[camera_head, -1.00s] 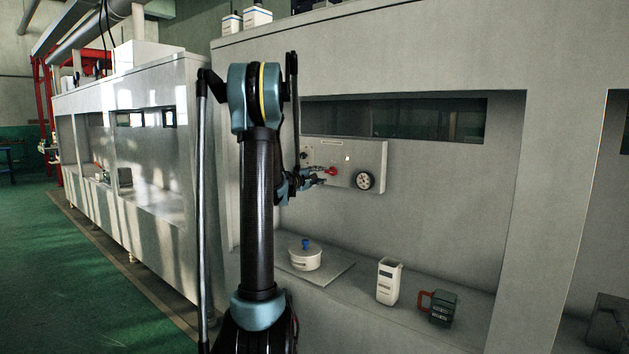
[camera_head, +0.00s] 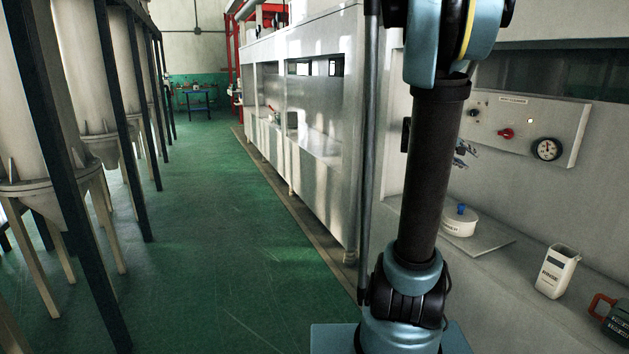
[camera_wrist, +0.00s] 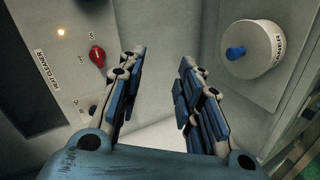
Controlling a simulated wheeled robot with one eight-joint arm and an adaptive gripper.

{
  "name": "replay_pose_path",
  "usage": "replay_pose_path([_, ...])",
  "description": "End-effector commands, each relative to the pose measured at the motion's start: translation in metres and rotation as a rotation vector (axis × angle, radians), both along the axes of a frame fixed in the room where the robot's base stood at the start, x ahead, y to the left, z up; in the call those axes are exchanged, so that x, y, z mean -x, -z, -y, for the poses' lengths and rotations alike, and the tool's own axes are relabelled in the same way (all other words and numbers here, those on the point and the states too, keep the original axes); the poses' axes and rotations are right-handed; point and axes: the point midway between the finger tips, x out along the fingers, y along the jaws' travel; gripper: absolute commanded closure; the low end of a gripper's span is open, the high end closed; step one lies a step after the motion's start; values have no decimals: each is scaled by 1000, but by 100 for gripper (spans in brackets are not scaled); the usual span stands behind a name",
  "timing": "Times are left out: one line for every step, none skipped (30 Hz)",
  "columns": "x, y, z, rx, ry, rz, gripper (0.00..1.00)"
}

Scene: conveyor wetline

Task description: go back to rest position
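My gripper (camera_wrist: 160,95) is open and empty in the wrist view, its two blue-padded fingers apart. In the head view only a small part of my gripper (camera_head: 464,152) shows beside my arm, in front of the bay's back wall. The control panel (camera_head: 528,126) with a red knob (camera_head: 506,134) and a round gauge (camera_head: 547,149) is on that wall. In the wrist view the red knob (camera_wrist: 97,56) lies left of the fingers, apart from them, near a lit lamp. A white round pot (camera_wrist: 254,50) with a blue lid knob lies to the right.
The pot (camera_head: 460,222) stands on a plate on the bay's ledge. A white labelled container (camera_head: 556,272) and a dark green box with a red handle (camera_head: 612,318) stand further right. Green floor (camera_head: 215,240) is clear on the left, with tall tanks (camera_head: 90,70) along the far left.

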Motion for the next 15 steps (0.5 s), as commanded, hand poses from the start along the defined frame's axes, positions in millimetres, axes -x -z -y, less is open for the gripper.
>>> replay_pose_path([12, 6, -15, -42, -2, 3, 68])
replay_pose_path([19, 11, -23, -70, 1, 5, 68])
replay_pose_path([27, 17, -33, -105, 2, 7, 68])
replay_pose_path([34, 22, -42, -132, 3, 7, 68])
replay_pose_path([40, 27, -50, -160, 5, 8, 68])
replay_pose_path([49, 33, -61, -196, 6, 7, 68])
replay_pose_path([56, 38, -69, -224, 7, 5, 68])
replay_pose_path([63, 43, -77, -250, 7, 4, 68])
replay_pose_path([72, 50, -88, -286, 8, 1, 68])
replay_pose_path([79, 56, -96, -314, 8, -1, 68])
replay_pose_path([86, 61, -105, -340, 7, -3, 68])
replay_pose_path([95, 68, -116, -376, 8, -8, 68])
replay_pose_path([102, 74, -124, -403, 8, -11, 68])
replay_pose_path([110, 80, -132, -431, 7, -16, 68])
replay_pose_path([119, 87, -144, -468, 6, -23, 68])
